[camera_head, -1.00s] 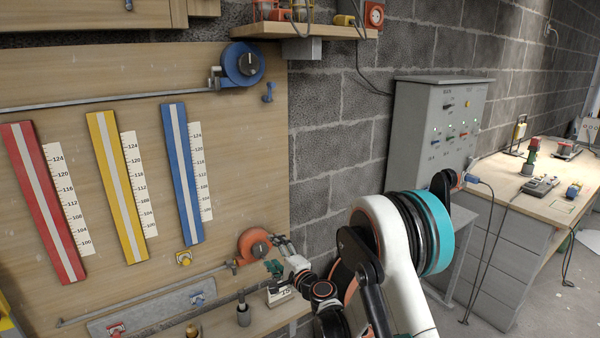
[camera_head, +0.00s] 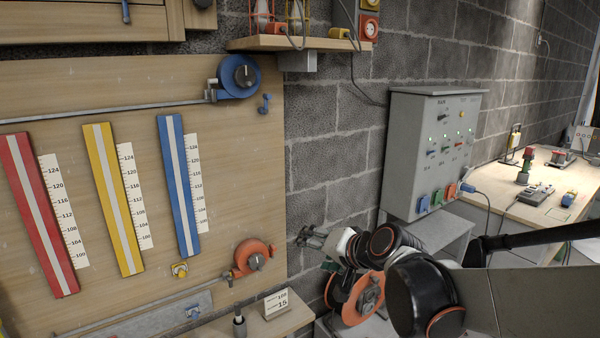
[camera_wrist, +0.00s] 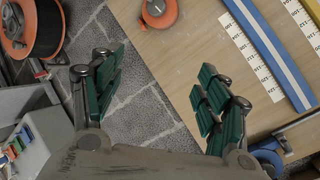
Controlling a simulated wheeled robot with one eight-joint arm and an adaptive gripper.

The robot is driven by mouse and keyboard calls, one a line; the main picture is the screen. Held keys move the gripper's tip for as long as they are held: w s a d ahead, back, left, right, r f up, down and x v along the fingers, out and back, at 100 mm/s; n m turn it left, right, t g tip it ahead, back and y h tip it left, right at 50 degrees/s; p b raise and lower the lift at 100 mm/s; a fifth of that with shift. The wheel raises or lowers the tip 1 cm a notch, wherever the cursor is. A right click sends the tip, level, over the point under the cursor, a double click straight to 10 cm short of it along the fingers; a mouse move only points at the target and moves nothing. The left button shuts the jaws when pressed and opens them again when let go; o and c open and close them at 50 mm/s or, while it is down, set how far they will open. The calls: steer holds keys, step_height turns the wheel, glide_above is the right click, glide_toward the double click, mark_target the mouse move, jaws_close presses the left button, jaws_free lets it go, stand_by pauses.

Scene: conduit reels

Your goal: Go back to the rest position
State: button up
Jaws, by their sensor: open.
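My gripper (camera_head: 312,237) is right of the wooden board (camera_head: 100,90), in front of the grey block wall and apart from the orange board reel (camera_head: 254,256). In the wrist view my gripper (camera_wrist: 162,92) has its two green-padded fingers spread wide, with nothing between them. Beyond them show the block wall and the board, with the orange reel (camera_wrist: 158,10) at the top. My folded arm covers part of the lower right in the head view.
A larger orange cable reel (camera_head: 352,305) is low behind my arm. A workbench (camera_head: 545,205) stands at the right. A small sign (camera_head: 276,303) stands on the ledge below the board.

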steer(key=s+d+f+n+g+h, duration=0.1)
steer(key=s+d+h, duration=0.1)
steer(key=s+d, duration=0.3)
steer(key=s+d+f+n+g+h, duration=0.1)
steer(key=s+d, duration=0.4)
steer(key=s, duration=0.6)
steer(key=s+d+f+n+g+h, duration=0.1)
steer(key=s+d+f+n+h, duration=0.1)
steer(key=s+d, duration=0.4)
steer(key=s+h, duration=0.1)
steer(key=s, duration=0.2)
steer(key=shift+h, duration=0.3)
